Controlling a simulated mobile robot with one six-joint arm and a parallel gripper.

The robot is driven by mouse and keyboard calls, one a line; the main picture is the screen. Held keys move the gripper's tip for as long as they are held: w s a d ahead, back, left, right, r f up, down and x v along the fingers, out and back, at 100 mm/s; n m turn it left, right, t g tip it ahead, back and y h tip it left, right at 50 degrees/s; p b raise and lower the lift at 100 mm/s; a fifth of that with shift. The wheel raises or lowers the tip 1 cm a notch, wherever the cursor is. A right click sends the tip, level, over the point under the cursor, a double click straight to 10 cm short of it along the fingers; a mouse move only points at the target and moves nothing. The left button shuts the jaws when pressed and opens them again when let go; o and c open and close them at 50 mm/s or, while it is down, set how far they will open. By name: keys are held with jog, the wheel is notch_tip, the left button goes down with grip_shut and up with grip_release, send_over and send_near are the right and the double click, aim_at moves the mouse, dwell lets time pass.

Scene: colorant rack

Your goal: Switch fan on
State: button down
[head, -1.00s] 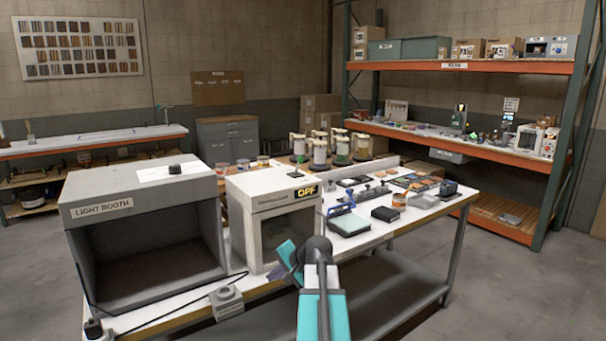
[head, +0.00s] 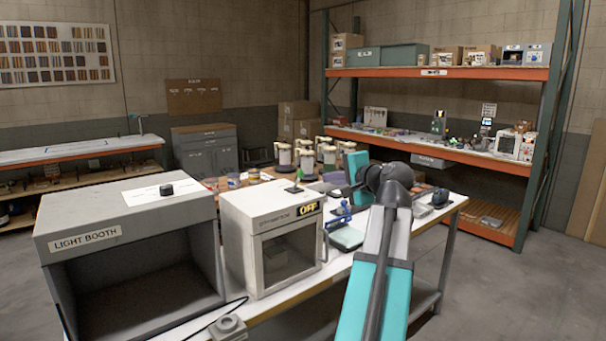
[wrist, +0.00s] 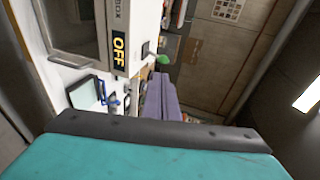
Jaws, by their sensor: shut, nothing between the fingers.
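A white cabinet (head: 262,205) with a dark glass front stands on the bench, right of the light booth. Its display (head: 309,208) reads OFF, and the display also shows in the wrist view (wrist: 119,49). A small switch with an upright lever (head: 294,187) sits on the cabinet's top near the display. My gripper (head: 334,177) is purple and partly hidden by my arm in the head view. It is to the right of the switch, apart from it. In the wrist view the gripper (wrist: 160,98) is shut and empty, with the cabinet to its upper left.
The light booth (head: 130,240) stands left of the cabinet with a dark knob (head: 166,189) on top. White-topped canisters (head: 305,155) stand behind. A blue-handled device (head: 338,222) and other small items lie right of the cabinet. An orange shelf rack (head: 440,73) stands behind.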

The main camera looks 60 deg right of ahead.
jog(key=shift+s+r, duration=0.2)
jog(key=shift+r, duration=0.3)
jog(key=shift+w+d, duration=0.1)
jog(key=shift+w, duration=0.1)
jog(key=p, duration=0.4)
send_near(302, 173)
jog(key=x, duration=0.5)
jog(key=shift+f, duration=0.1)
jog(key=shift+w+d+f, duration=0.25)
jog(key=shift+w+d, duration=0.05)
jog(key=shift+w, duration=0.25)
jog(key=shift+d+r, duration=0.1)
jog(key=shift+r, duration=0.1)
jog(key=shift+r+p, duration=0.1)
jog(key=shift+p, duration=0.2)
jog(key=shift+w, duration=0.15)
